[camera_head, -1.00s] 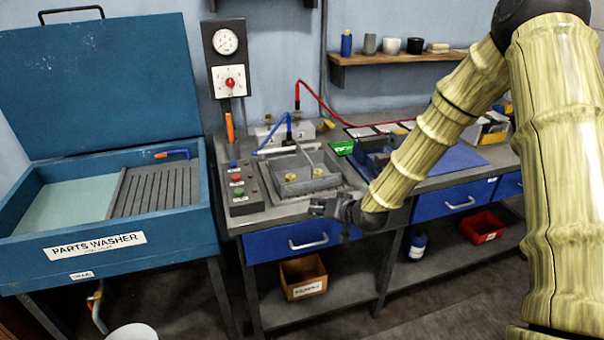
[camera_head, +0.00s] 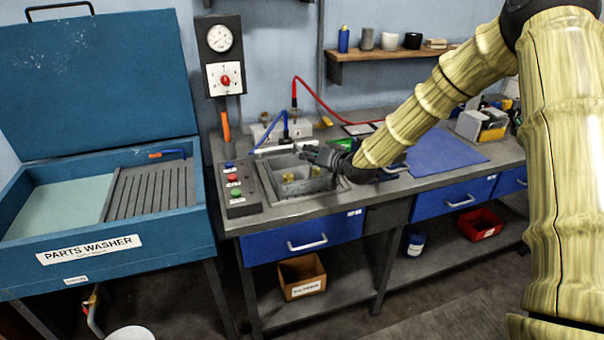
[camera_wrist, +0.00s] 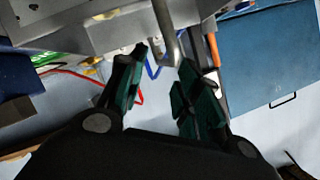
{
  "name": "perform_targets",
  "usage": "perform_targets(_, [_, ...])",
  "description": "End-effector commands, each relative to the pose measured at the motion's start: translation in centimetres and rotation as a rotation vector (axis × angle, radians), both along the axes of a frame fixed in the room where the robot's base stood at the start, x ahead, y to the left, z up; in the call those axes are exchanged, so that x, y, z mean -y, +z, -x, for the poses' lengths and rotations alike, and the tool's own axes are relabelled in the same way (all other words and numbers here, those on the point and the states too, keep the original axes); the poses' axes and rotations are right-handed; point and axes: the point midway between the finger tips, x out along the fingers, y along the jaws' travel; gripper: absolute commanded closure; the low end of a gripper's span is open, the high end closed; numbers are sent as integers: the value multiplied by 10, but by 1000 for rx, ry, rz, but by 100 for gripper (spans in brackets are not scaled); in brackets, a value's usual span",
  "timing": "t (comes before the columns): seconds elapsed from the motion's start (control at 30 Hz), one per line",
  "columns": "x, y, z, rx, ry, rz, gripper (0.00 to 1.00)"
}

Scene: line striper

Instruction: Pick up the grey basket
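The grey basket (camera_head: 318,185) sits in the square tank opening of the bench, with brass-coloured parts (camera_head: 289,178) inside. My gripper (camera_head: 305,151) is above the basket, at the height of its handle. In the wrist view, my gripper (camera_wrist: 162,60) has its two fingers apart. The grey bar of the basket handle (camera_wrist: 168,32) reaches into the space between the fingertips. I cannot tell whether a finger touches it. The gripper hides part of the handle in the head view.
A button panel (camera_head: 237,190) stands left of the tank. Blue (camera_head: 270,140) and red (camera_head: 318,98) hoses rise behind it. A blue mat (camera_head: 445,150) lies on the bench at right. The parts washer (camera_head: 100,215) stands open at left.

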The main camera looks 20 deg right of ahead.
Motion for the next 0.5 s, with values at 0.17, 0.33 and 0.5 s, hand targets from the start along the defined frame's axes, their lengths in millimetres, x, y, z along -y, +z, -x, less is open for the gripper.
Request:
perform_targets(0.17, [-4, -1, -6, 0, 2, 1, 66])
perform_targets(0.33, [-10, -5, -20, 0, 3, 2, 66])
perform_targets(0.5, [-15, -11, -36, 0, 2, 1, 66])
